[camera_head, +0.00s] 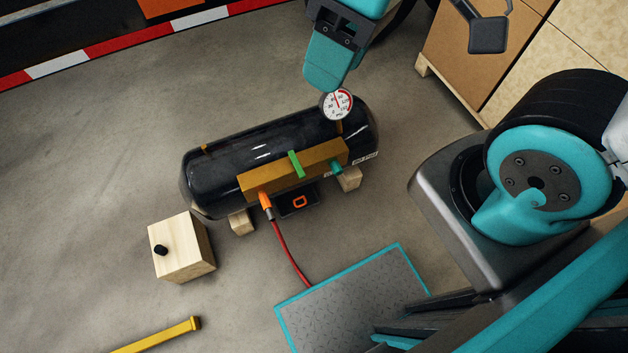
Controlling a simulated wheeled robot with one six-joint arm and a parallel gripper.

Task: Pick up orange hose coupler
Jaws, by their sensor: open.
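The orange hose coupler (265,199) sits at the top end of a red hose (286,248), right at the left end of a brass manifold (258,183). Whether it is fastened to the manifold cannot be told. The manifold lies along the front of a black tank (225,160). My gripper (328,72) hangs at the top of the view, above the tank's far right end and well apart from the coupler. Its teal finger shows clearly; its other finger is not clearly seen. It is open, with nothing visible in it.
A pressure gauge (337,105) stands up from the tank below my gripper. A green lever (296,164) and a green fitting (335,167) are on the manifold. A wooden block (182,260), yellow bar (155,336) and grey plate (350,300) lie nearer. Cardboard boxes (465,60) stand upper right.

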